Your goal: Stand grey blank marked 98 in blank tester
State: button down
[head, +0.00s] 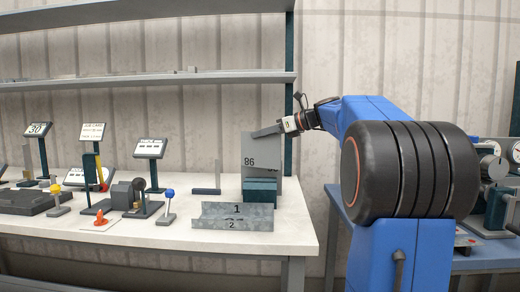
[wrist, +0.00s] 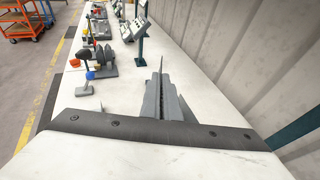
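A flat grey blank (head: 262,152) stands upright at the right end of the bench. Its number reads 86 as it stands, which is 98 turned upside down. Its foot meets a teal block holder (head: 260,190); I cannot tell whether it is seated or only behind the front block. My gripper (head: 267,130) reaches in from the right, one finger across the blank's upper front. In the wrist view my gripper's fingers (wrist: 163,98) lie close together with a thin edge between them, apparently the blank. The other finger is hidden in the head view.
A grey angled tray (head: 232,222) marked 1 and 2 lies in front of the holder. A thin upright plate on a base (head: 218,176) stands to the left. A blue-knobbed lever (head: 169,205) and sign stands (head: 150,150) stand farther left. A shelf (head: 150,80) hangs above.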

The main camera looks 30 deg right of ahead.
aim_at(261, 145)
jog(key=shift+f, duration=2.05)
jog(key=shift+f, duration=0.15)
jog(key=c, duration=2)
grip_release()
jog(key=shift+s+d+r, duration=0.1)
jog(key=shift+s+r, duration=0.05)
jog(key=shift+r, duration=0.05)
jog(key=v, duration=1.1)
jog(key=shift+s+d+r, duration=0.15)
jog(key=shift+s+d, duration=0.05)
jog(key=shift+s, duration=0.05)
